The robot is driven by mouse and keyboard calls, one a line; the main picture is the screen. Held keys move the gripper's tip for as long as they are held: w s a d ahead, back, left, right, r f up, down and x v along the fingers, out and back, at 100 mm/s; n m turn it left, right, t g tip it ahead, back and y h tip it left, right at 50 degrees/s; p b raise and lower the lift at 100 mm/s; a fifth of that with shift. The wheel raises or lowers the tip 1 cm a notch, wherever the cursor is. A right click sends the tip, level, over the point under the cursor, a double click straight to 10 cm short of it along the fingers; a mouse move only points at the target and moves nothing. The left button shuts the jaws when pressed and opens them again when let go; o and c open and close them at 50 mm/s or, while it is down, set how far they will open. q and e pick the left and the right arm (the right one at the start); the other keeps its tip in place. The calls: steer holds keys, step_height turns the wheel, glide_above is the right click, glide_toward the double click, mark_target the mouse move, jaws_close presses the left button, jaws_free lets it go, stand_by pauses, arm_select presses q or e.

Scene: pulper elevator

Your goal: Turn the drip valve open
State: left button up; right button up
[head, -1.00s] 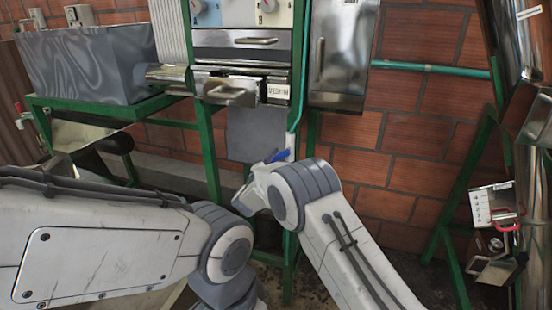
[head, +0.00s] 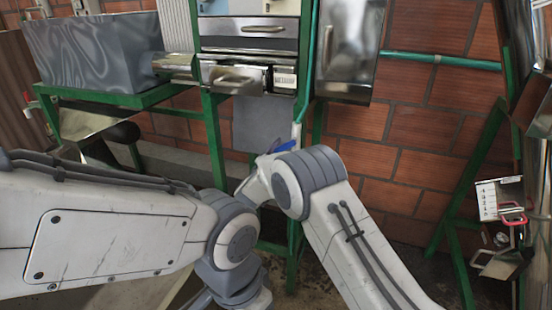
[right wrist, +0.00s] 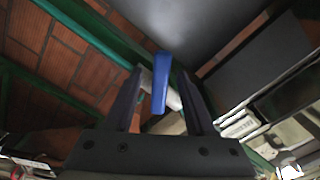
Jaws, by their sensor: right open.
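The drip valve's blue lever (head: 285,146) shows in the head view just above my right arm's wrist joint, below the end of a thin pipe. In the right wrist view the blue lever (right wrist: 160,85) stands upright between the two dark fingers of my right gripper (right wrist: 160,70). The fingers are open, one on each side of the lever, with gaps visible. A pale valve body or pipe shows behind the lever. My right gripper is mostly hidden behind my arm in the head view. My left arm crosses the lower left, but its gripper is out of view.
A green frame (head: 212,150) holds the steel machine (head: 248,75) and a grey hopper (head: 95,55). A steel box (head: 345,50) hangs right of the valve. A green pipe (head: 440,61) runs along the brick wall. A red padlock (head: 512,212) is at far right.

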steer(key=b+v, duration=0.1)
steer(key=v, duration=0.8)
